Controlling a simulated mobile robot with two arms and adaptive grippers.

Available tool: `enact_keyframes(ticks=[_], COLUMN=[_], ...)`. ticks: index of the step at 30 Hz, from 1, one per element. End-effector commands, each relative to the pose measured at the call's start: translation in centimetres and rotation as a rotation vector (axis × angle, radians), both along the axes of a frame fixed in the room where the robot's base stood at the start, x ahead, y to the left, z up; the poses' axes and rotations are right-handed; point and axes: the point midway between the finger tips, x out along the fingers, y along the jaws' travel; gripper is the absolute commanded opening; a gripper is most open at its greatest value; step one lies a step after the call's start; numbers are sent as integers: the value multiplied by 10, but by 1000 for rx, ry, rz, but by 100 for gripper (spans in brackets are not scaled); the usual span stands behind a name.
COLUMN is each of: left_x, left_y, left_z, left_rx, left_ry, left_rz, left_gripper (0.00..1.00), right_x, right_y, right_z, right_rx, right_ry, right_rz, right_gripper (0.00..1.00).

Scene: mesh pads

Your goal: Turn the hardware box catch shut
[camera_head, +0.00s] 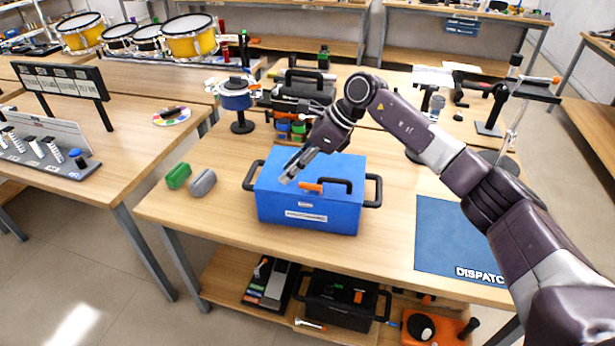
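The blue hardware box (285,200) stands on the wooden table, with black handles at both ends and a white label on its front. An orange piece (311,187), which looks like the catch, lies on the lid's top near the front, left of a black lid handle (338,184). My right gripper (286,178) reaches in from the right over the lid, with its fingertips just left of and a little behind the orange piece. I cannot tell whether they touch the lid or how far apart they are. My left gripper is not in view.
A green block (178,176) and a grey block (202,183) lie left of the box. A blue "DISPATCH" mat (450,240) is clear at the right. A dark toolbox and a blue pot (235,98) stand behind. The table front is free.

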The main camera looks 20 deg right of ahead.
Motion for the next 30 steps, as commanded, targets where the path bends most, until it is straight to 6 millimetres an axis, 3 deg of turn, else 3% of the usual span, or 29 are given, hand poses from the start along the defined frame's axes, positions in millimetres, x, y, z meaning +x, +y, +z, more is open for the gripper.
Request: enact_keyframes(ticks=[1,3,7,21,30], left_x=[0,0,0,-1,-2], left_y=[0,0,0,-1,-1], left_z=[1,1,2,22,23], left_rx=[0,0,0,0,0], left_ry=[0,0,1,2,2], left_rz=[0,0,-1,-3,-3], left_gripper=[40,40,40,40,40], right_x=[2,0,-3,7,10], right_y=[-27,-56,-81,-60,-56], right_z=[6,9,12,-46,-59], right_rx=[-81,-169,-245,-250,-249], right_ry=[8,26,50,56,53], right_rz=[0,1,0,1,0], right_gripper=[26,26,26,26,26])
